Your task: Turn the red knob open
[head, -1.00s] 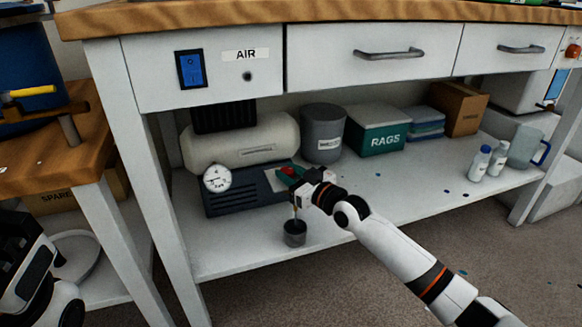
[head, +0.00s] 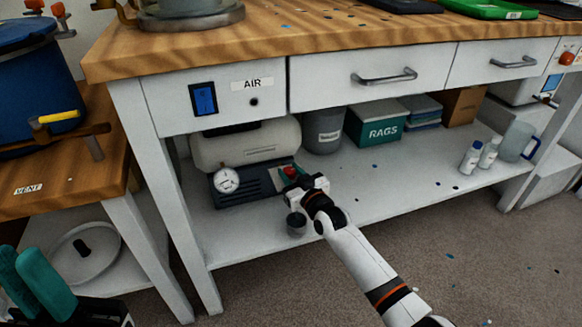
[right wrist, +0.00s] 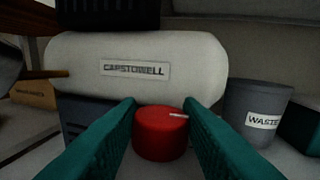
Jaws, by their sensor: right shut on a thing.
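The red knob (head: 289,171) sits on the dark compressor unit (head: 245,187) on the lower shelf. In the right wrist view the red knob (right wrist: 161,134) is upright between my right gripper's two teal fingers (right wrist: 161,122), which press on its sides. A white mark on its top points right. My right gripper (head: 291,174) is shut on the knob, and in the head view its body hides part of the knob. My left gripper (head: 32,284) shows its teal fingers at the lower left, away from the compressor; how far they are apart is unclear.
A pressure gauge (head: 226,180) and a cream tank (head: 246,145) are beside the knob. A small grey cup (head: 297,225) stands close below my right gripper. A grey waste bin (head: 322,131) and a green rags box (head: 375,124) stand behind. The drawer front (head: 372,76) overhangs the shelf.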

